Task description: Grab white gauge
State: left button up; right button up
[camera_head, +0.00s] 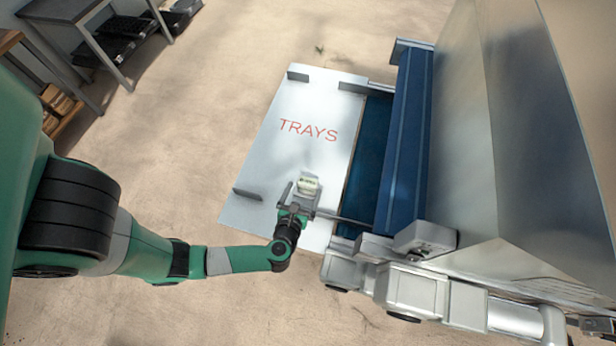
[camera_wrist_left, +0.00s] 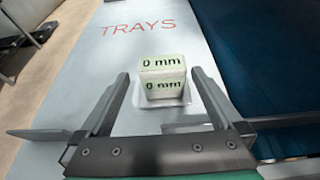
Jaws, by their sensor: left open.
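The white gauge (camera_head: 308,185) is a small pale block near the front end of the white tray plate. In the left wrist view the gauge (camera_wrist_left: 163,80) shows "0 mm" on two faces and sits on a small pale base. My left gripper (camera_head: 303,190) is open, with its fingers pointing at the gauge. In the left wrist view the fingers of my left gripper (camera_wrist_left: 160,76) appear on either side of the gauge, with a visible gap at each side. Whether the gauge is fully between them in depth is unclear. My right gripper is not in view.
The white plate marked "TRAYS" (camera_head: 330,90) has small dark upright stops (camera_head: 248,194) along its edges. A blue bar (camera_head: 406,140) and a large metal hopper (camera_head: 500,110) stand to the right. A shelf with black trays (camera_head: 105,45) is at the upper left.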

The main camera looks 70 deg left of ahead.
pick_arm(q)
jog(key=b+x, duration=0.1)
jog(key=x, duration=0.6)
jog(key=shift+w+a, duration=0.15)
jog(key=shift+w, duration=0.2)
jog(key=shift+c, duration=0.3)
jog(key=shift+r, duration=0.1)
jog(key=c, duration=1.3)
